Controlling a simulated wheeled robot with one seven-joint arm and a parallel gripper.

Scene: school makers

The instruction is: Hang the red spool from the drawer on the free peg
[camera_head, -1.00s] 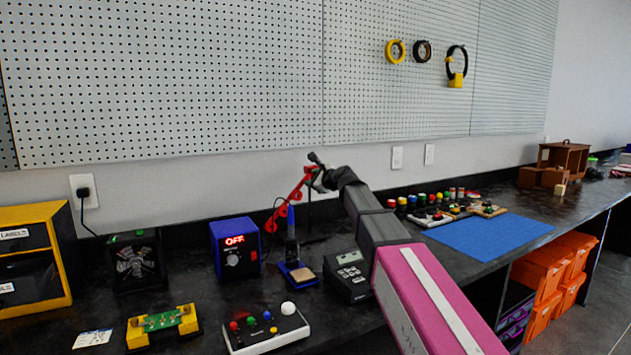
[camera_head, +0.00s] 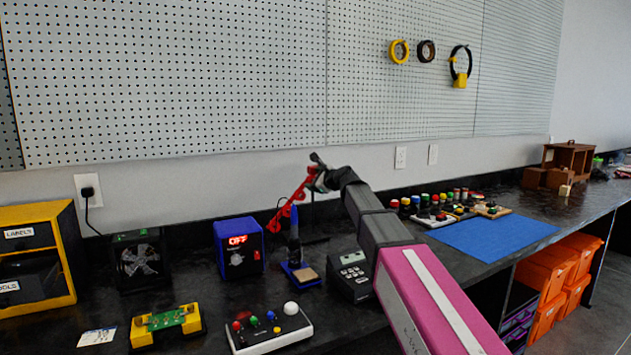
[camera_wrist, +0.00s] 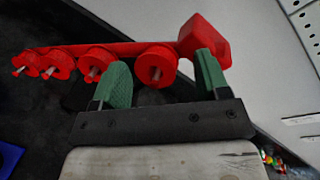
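My gripper (camera_head: 316,178) is raised above the bench beside a red jointed stand. In the wrist view its two green fingers (camera_wrist: 162,78) are apart, with a round red knob of the red stand (camera_wrist: 120,50) showing between and beyond them; I cannot tell whether they touch. I see no loose red spool. A yellow cabinet (camera_head: 70,245) with dark labelled drawers (camera_head: 28,236) stands at the far left; no spool shows in it. On the pegboard (camera_head: 180,80) hang a yellow spool (camera_head: 392,52), a dark spool (camera_head: 419,50) and a black ring with a yellow block (camera_head: 453,62). I cannot make out a free peg.
A blue OFF-display box (camera_head: 224,258), a fan (camera_head: 138,262), a soldering stand (camera_head: 300,274), a grey keypad device (camera_head: 348,284) and a button panel (camera_head: 268,340) crowd the bench. Orange bins (camera_head: 540,283) sit below.

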